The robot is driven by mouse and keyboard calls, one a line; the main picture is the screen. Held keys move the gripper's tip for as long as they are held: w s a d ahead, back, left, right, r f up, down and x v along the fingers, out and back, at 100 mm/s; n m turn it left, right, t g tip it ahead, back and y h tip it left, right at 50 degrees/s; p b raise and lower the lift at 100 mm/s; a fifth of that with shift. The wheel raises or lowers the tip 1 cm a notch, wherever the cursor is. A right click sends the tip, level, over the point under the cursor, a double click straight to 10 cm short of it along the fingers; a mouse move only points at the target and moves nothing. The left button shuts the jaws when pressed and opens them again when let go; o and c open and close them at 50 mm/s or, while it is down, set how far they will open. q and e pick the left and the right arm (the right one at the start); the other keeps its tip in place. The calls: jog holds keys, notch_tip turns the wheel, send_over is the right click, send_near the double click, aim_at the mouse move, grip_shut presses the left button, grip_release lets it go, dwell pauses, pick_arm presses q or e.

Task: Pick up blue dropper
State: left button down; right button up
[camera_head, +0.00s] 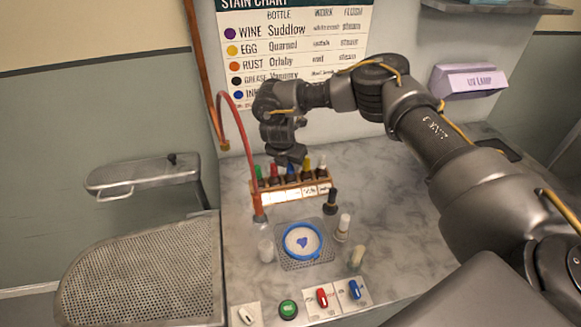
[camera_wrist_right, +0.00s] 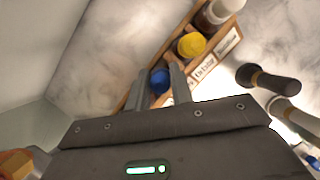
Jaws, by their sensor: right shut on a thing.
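The blue dropper (camera_wrist_right: 160,80) shows its blue top between the two fingers of my right gripper (camera_wrist_right: 160,83) in the right wrist view. The gripper is shut on it. The dropper's lower part is hidden by the fingers and the rack. In the head view my right gripper (camera_head: 290,160) is over the wooden rack (camera_head: 284,196), and the blue dropper (camera_head: 291,173) stands in the middle of the row. My left gripper is not in view.
A red dropper (camera_head: 274,172) and a yellow dropper (camera_head: 307,164) flank the blue one. A dark bottle (camera_head: 331,201) and a white-capped bottle (camera_head: 343,227) stand in front of the rack. A blue-rimmed dish (camera_head: 302,228) sits nearby.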

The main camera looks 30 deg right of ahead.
jog(key=shift+r, duration=0.4)
notch_tip(320, 180, up, 9)
jog(key=shift+r+b, duration=0.15)
jog(key=shift+b, duration=0.85)
jog(key=shift+s+a+f+m, duration=0.2)
jog(key=shift+s+a+m, duration=0.2)
jog(key=shift+m, duration=0.3)
jog(key=s+a+m+g+y, duration=0.1)
jog(key=s+a+m+g, duration=0.2)
jog(key=s+m, duration=0.4)
jog(key=s+a+m+g+y, duration=0.2)
jog(key=s+m, duration=0.6)
jog(key=m, duration=0.9)
jog(key=a+g, duration=0.2)
jog(key=a, duration=0.1)
jog(key=shift+f+y, duration=0.2)
jog(key=shift+y, duration=0.1)
